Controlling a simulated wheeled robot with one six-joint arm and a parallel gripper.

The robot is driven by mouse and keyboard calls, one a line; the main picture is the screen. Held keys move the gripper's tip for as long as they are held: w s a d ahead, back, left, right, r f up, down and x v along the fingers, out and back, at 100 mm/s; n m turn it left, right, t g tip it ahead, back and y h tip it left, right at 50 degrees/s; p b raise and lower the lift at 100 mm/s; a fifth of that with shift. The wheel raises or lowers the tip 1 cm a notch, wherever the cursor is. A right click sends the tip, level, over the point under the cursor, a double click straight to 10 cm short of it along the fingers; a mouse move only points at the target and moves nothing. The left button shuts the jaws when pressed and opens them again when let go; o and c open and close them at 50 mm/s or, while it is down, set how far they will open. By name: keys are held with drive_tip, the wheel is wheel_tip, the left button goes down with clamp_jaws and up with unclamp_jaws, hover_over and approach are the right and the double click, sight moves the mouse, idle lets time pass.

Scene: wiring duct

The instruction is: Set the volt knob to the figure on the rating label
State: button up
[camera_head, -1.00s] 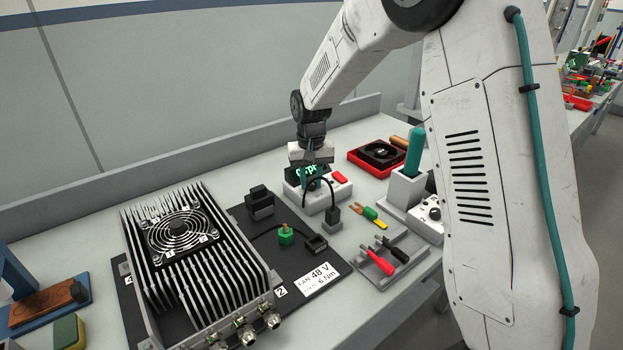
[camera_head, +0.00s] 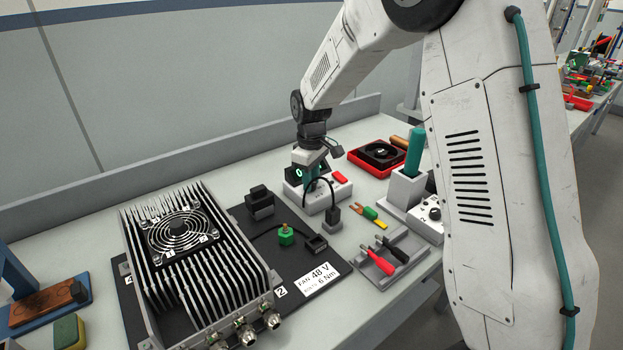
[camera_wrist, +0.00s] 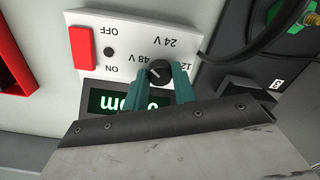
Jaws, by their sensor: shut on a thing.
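The volt knob (camera_wrist: 160,71) is black and sits on a white power supply (camera_wrist: 138,35), which also shows in the head view (camera_head: 332,197). In the wrist view, the upside-down figures 12, 24 V and 48 V stand around it, with 48 V on the left. A pale mark shows on the knob's left part; its exact aim is hard to tell. My gripper (camera_wrist: 163,84) has its teal fingers on either side of the knob, shut on it. A rating label (camera_head: 316,278) on the black plate reads "FAN 48 V", with a 6 Nm line below.
The supply has a red ON/OFF switch (camera_wrist: 82,49) and a green-lit display (camera_wrist: 112,101), partly covered by my gripper. A black cable runs close by. A finned heatsink with a fan (camera_head: 185,240) stands left. A red tray (camera_head: 380,157) lies behind right, and a lead holder (camera_head: 390,260) in front.

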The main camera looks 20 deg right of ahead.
drive_tip(key=shift+w+r+n, duration=0.1)
drive_tip(key=shift+n, duration=0.4)
drive_tip(key=o, duration=0.7)
wheel_tip(320, 180, up, 8)
drive_tip(key=shift+f, duration=0.15)
idle(0.5)
